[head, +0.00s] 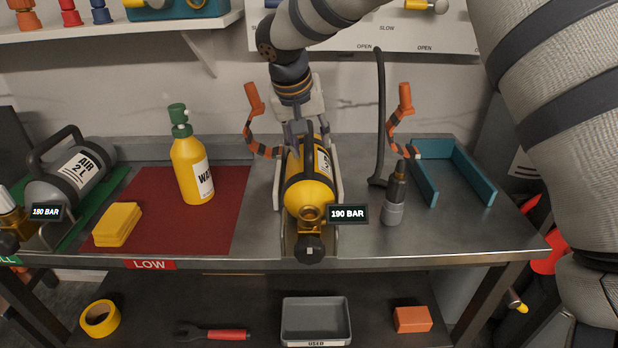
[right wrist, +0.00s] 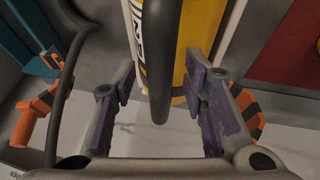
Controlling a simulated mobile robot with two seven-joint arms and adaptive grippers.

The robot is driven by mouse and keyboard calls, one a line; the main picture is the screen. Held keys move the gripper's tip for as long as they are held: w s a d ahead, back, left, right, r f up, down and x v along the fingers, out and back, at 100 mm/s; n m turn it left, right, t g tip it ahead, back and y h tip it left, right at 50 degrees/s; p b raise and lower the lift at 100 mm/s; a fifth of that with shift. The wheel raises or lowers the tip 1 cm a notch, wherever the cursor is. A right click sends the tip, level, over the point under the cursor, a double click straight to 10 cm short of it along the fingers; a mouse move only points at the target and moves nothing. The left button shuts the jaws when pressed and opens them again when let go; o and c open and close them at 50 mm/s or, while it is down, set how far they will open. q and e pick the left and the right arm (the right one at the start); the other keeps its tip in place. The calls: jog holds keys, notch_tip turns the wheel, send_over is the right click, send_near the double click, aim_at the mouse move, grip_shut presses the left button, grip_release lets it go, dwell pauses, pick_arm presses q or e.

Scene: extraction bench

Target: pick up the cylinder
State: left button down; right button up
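A yellow cylinder (head: 308,188) with a black handle, a white label and a brass valve with a black knob lies in a cradle (head: 337,165) at the bench's middle. A "190 BAR" tag (head: 348,214) shows beside its valve. My right gripper (head: 306,133) is above its far end. In the right wrist view, the open fingers (right wrist: 161,88) stand on either side of the black handle (right wrist: 161,65), with gaps visible. The yellow body (right wrist: 190,45) is behind it. My left gripper is not in view.
Orange hooked straps (head: 250,120) flank the cradle. Right are a grey-black fitting (head: 394,205), a black hose (head: 379,120) and a teal open frame (head: 470,175).

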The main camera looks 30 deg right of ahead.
jog(key=shift+f, duration=0.1)
jog(key=shift+c, duration=0.4)
grip_shut()
jog(key=shift+w, duration=0.1)
jog(key=shift+r, duration=0.2)
